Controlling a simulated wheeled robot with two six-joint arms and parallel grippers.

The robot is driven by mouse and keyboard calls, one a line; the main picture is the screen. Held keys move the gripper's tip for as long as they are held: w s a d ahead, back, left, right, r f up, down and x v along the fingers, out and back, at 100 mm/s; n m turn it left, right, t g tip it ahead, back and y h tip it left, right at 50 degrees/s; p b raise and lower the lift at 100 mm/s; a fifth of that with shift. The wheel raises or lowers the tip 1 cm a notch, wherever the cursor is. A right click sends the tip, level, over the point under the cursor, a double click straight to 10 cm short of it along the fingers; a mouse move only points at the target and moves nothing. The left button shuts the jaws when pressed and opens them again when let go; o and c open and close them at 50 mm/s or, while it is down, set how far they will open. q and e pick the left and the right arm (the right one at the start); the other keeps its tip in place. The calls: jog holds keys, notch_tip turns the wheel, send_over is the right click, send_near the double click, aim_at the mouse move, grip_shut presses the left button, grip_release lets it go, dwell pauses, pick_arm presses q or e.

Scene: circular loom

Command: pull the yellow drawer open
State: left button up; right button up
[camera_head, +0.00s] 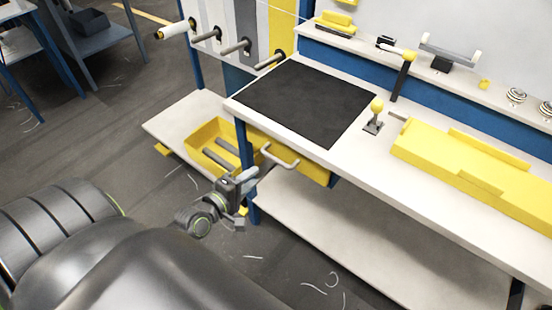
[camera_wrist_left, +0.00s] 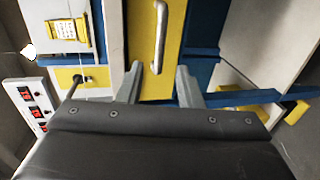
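The yellow drawer (camera_head: 312,170) sits under the worktop, with a pale bar handle (camera_head: 281,160) on its front. In the left wrist view the yellow drawer front (camera_wrist_left: 144,52) fills the upper middle, and the handle (camera_wrist_left: 160,35) runs up and down in the picture. My left gripper (camera_head: 246,180) is near the handle. In the left wrist view its two fingers (camera_wrist_left: 160,70) are apart, with the handle's lower end showing between the tips. I cannot tell whether they touch it. The gap looks empty of any grip. My right gripper is not in view.
A yellow bin (camera_head: 198,150) holding dark rods stands on the lower shelf (camera_head: 160,126). A blue table leg (camera_head: 252,208) stands close to the left gripper. A black mat (camera_head: 305,100), a yellow-knobbed lever (camera_head: 375,112) and a long yellow block (camera_head: 430,152) are on the worktop.

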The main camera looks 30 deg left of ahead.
aim_at(276, 158)
pick_arm(q)
jog(key=x, duration=1.1)
jog(key=shift+w+f+b, duration=0.15)
jog(key=shift+w+b, duration=0.2)
jog(key=shift+w, duration=0.05)
grip_shut()
